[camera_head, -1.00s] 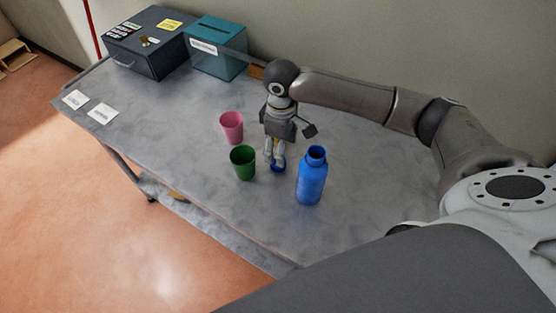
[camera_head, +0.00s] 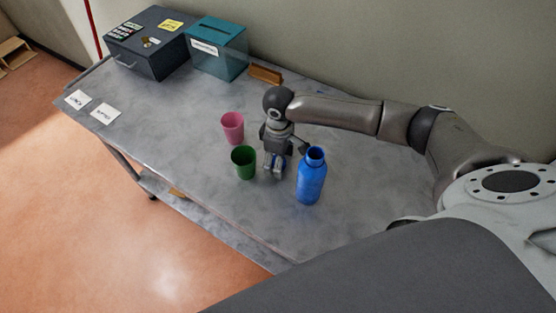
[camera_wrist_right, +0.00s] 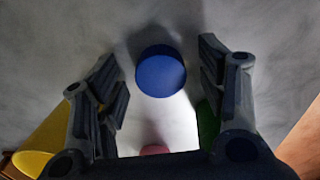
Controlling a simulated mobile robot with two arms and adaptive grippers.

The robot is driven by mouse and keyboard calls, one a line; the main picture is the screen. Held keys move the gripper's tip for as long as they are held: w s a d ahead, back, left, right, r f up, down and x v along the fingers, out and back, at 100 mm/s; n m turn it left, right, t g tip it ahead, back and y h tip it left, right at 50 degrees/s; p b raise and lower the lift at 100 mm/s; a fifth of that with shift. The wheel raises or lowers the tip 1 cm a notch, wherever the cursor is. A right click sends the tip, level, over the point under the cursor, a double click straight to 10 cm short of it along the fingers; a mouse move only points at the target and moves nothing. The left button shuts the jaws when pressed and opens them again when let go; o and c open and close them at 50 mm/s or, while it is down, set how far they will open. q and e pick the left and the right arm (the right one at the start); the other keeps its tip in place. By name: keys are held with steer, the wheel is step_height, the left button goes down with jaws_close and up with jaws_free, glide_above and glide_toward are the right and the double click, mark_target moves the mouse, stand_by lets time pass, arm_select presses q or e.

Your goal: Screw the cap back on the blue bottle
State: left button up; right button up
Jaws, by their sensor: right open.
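The blue bottle (camera_head: 311,178) stands upright and open-mouthed on the grey table, right of my right gripper. My right gripper (camera_head: 274,168) points down beside the bottle and is low over the table. The blue cap (camera_wrist_right: 160,72) lies on the table and shows as a round disc between the spread fingers of my right gripper (camera_wrist_right: 160,95) in the wrist view. The fingers are open, with gaps to the cap on both sides. In the head view the fingers mostly hide the cap. My left gripper is not in view.
A green cup (camera_head: 243,162) stands close left of the gripper, with a pink cup (camera_head: 232,127) behind it. A dark box (camera_head: 150,45), a teal box (camera_head: 217,48) and a wooden block (camera_head: 265,74) stand at the back. A yellow thing (camera_wrist_right: 42,138) is partly seen in the wrist view.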

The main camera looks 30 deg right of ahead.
steer(key=c, duration=0.9)
steer(key=shift+o, duration=0.2)
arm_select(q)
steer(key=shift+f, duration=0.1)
arm_select(e)
steer(key=shift+r, duration=0.1)
steer(key=shift+w+r+b, duration=0.1)
steer(key=shift+r+b, duration=0.3)
steer(key=shift+r, duration=0.05)
arm_select(q)
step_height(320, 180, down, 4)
steer(key=b, duration=0.4)
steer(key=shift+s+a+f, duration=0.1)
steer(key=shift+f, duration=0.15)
arm_select(e)
steer(key=s+a+r, duration=0.5)
steer(key=a+r, duration=0.7)
steer(key=a, duration=0.1)
steer(key=shift+s, duration=0.2)
